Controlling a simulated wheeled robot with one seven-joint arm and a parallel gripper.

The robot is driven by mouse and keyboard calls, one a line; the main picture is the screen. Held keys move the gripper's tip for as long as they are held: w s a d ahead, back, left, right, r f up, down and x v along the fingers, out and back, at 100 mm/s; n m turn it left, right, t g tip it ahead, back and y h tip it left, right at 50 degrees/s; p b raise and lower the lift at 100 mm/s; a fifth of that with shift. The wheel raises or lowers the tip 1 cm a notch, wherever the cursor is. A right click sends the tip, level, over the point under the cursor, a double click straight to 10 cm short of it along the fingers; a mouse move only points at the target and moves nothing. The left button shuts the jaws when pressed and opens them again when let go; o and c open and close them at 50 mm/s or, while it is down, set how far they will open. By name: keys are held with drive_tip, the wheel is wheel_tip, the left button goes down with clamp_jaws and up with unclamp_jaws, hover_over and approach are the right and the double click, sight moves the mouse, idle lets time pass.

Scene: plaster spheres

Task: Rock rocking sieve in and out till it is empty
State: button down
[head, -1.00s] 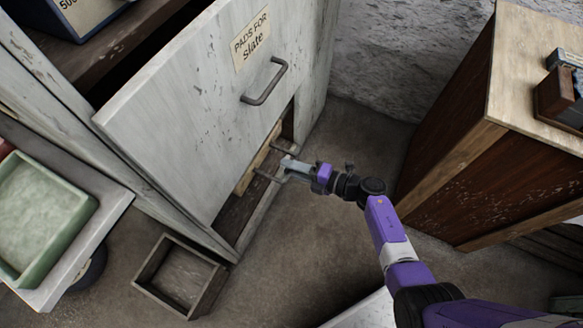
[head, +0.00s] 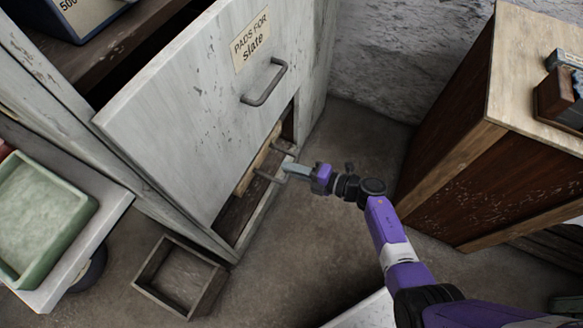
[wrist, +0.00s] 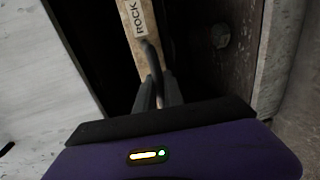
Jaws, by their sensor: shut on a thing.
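The rocking sieve shows in the wrist view as a pale wooden frame (wrist: 133,42) with a label that reads "ROCK", the rest cut off. It sits in the dark low opening of the cabinet. In the head view its wooden edge (head: 262,157) shows under the slanted white panel, with dark handle prongs (head: 268,177) sticking out to the right. My gripper (head: 287,170) is at this handle, outside the opening. In the wrist view my gripper (wrist: 158,80) is shut on the dark handle bar (wrist: 151,57). What lies in the sieve is hidden.
The slanted white panel (head: 190,110), labelled "PADS FOR slate", hangs over the opening. An open wooden box (head: 180,278) stands on the floor in front. A green tray (head: 40,225) is at the left. A wooden cabinet (head: 450,165) stands at the right. Floor between is clear.

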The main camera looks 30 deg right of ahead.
sight(262, 155)
idle(0.8)
drive_tip(key=b+x, duration=0.1)
drive_tip(key=x, duration=0.3)
drive_tip(key=r+b+x, duration=0.1)
drive_tip(key=x, duration=0.3)
drive_tip(key=r+b+x, duration=0.1)
drive_tip(key=x, duration=0.3)
drive_tip(key=shift+w+a+r+b, duration=0.15)
drive_tip(key=shift+w+a+b, duration=0.15)
drive_tip(key=shift+w, duration=0.25)
drive_tip(key=shift+w+a+r, duration=0.1)
drive_tip(key=shift+w+r, duration=0.05)
drive_tip(key=c, duration=1.5)
unclamp_jaws()
drive_tip(key=shift+a, duration=0.1)
drive_tip(key=shift+o, duration=0.2)
drive_tip(key=p+v, duration=0.3)
drive_tip(key=v, duration=0.4)
drive_tip(key=shift+p, duration=0.4)
drive_tip(key=shift+s+d, duration=0.25)
drive_tip(key=shift+s, duration=0.05)
